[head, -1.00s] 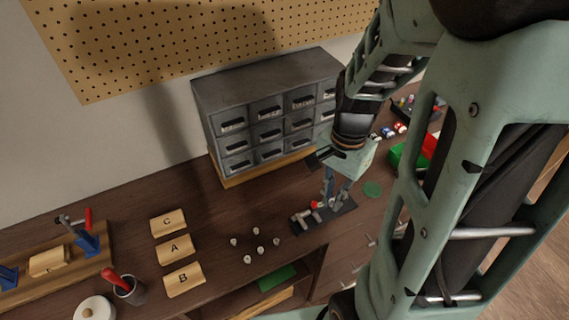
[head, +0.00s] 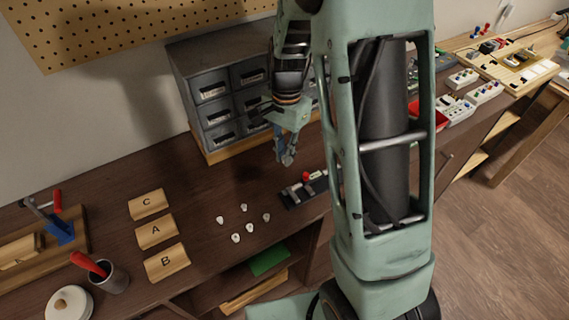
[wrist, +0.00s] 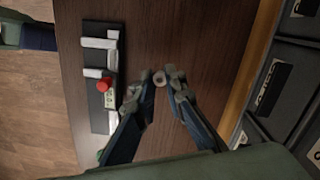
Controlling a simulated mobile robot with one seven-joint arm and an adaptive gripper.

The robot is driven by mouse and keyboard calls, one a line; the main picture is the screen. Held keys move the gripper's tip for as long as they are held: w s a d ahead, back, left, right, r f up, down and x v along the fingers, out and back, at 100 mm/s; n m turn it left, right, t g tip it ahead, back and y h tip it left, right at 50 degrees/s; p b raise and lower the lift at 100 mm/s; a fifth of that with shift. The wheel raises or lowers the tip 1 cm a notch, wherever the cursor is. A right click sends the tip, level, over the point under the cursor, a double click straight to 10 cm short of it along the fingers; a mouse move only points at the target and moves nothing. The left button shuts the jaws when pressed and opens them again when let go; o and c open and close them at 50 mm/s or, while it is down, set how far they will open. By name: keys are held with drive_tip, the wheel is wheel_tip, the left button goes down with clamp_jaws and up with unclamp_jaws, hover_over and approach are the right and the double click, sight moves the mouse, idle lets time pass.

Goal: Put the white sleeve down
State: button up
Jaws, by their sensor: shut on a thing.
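My gripper (wrist: 160,82) is shut on a small whitish ring-shaped sleeve (wrist: 160,78), held between the fingertips. In the head view my gripper (head: 287,158) hangs above the bench, left of and behind the black fixture, and the sleeve is too small to make out clearly there. The black fixture (head: 292,200) lies on the bench with a red knob (head: 305,176) and pale parts on it. It also shows in the wrist view (wrist: 97,33), left of my fingers and apart from them.
Several small white pieces (head: 249,227) stand on the bench. Wooden blocks C (head: 138,209), A (head: 147,240) and B (head: 157,272) lie left of them. A grey drawer cabinet (head: 185,68) stands behind. Bare bench top (head: 222,186) lies between cabinet and white pieces.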

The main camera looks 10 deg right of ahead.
drive_tip(key=shift+f+b, duration=0.95)
drive_tip(key=shift+f, duration=0.65)
drive_tip(key=shift+f, duration=0.1)
drive_tip(key=shift+f, duration=0.15)
drive_tip(key=o, duration=0.7)
drive_tip(key=shift+c, duration=0.2)
